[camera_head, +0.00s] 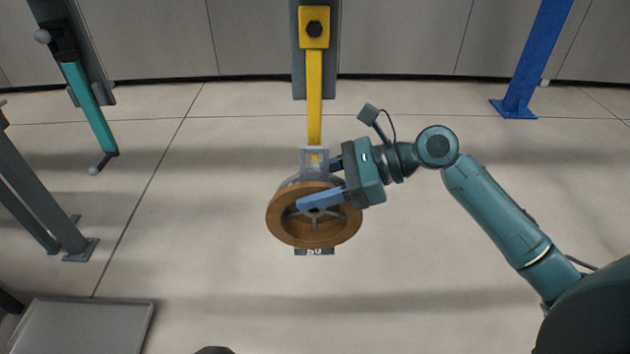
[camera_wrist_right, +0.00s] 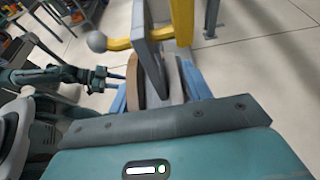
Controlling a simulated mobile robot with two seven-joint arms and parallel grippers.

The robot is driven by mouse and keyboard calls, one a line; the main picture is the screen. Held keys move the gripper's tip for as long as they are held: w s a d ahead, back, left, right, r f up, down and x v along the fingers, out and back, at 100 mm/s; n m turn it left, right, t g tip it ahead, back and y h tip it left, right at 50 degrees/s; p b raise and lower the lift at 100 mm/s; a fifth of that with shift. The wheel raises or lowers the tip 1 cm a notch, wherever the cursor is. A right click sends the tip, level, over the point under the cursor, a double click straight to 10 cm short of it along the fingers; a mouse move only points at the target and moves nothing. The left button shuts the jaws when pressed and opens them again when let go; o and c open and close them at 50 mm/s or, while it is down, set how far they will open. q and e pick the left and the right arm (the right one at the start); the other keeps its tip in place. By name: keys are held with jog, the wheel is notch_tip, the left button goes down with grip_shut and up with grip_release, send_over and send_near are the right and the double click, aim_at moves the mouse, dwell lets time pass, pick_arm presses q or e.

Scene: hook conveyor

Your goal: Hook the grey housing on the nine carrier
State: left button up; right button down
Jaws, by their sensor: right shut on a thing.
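The grey housing with a brown ring front (camera_head: 274,225) hangs level with the lower end of the yellow carrier (camera_head: 314,100) in the head view. Its upright grey lug (camera_wrist_right: 146,50) stands in the right wrist view. The yellow hook (camera_wrist_right: 122,43) shows on both sides of the lug and seems to pass through it, its ball tip beyond. Whether the lug rests on the hook is unclear. My right gripper (camera_head: 326,183) is shut on the housing from the right. My left gripper (camera_wrist_right: 103,78) shows small in the right wrist view, its opening unclear.
A teal carrier (camera_head: 88,98) hangs at the upper left. A blue post (camera_head: 535,60) stands at the back right and a grey table (camera_head: 85,325) at the lower left. The floor right of the housing is clear.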

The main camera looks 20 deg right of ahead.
jog(key=shift+r, duration=0.15)
jog(key=c, duration=0.8)
grip_release()
jog(key=shift+c, duration=0.2)
jog(key=shift+o, duration=1.3)
jog(key=shift+f, duration=0.2)
